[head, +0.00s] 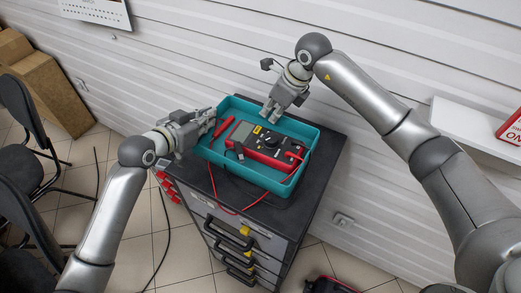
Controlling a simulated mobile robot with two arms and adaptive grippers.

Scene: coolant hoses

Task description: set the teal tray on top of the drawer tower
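The teal tray (269,181) is over the top of the drawer tower (318,165), within its outline. I cannot tell for certain whether its underside touches the tower top. A red multimeter (266,145) with leads lies in the tray, and a red lead hangs over the near rim. My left gripper (208,120) is at the tray's left rim. My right gripper (270,112) is at the far rim, pointing down. The fingers are small and partly hidden, so their grip on the rims is unclear.
A white slatted wall (200,50) runs behind the tower. Black chairs (25,115) and cardboard boxes (48,95) stand at the left. A white shelf (470,130) with a red box (511,128) is at the right. A dark object (330,286) lies on the floor at the front.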

